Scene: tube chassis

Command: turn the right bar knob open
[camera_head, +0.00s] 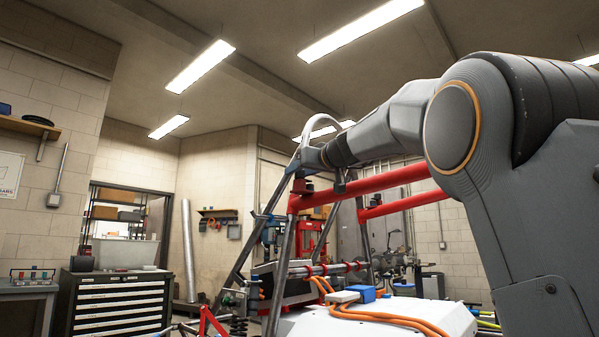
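Two red bars cross the tube chassis: a nearer one (375,182) and a farther one (405,206). A small dark knob-like part (302,186) sits on top of the nearer bar's left end. I cannot tell for certain whether it is the right bar knob, or how far it is turned. My arm reaches in from the right above the bars. My gripper (306,160) is small and dark at the arm's far end, near the chassis tubes and just above the knob-like part. Its fingers are too small to make out, and contact cannot be judged.
Grey chassis tubes (279,275) rise around the bars, close to my gripper. A white casing (385,321) with orange cables (400,318) lies below. A drawer cabinet (118,303) stands at the left, with a workbench (25,290) beside it.

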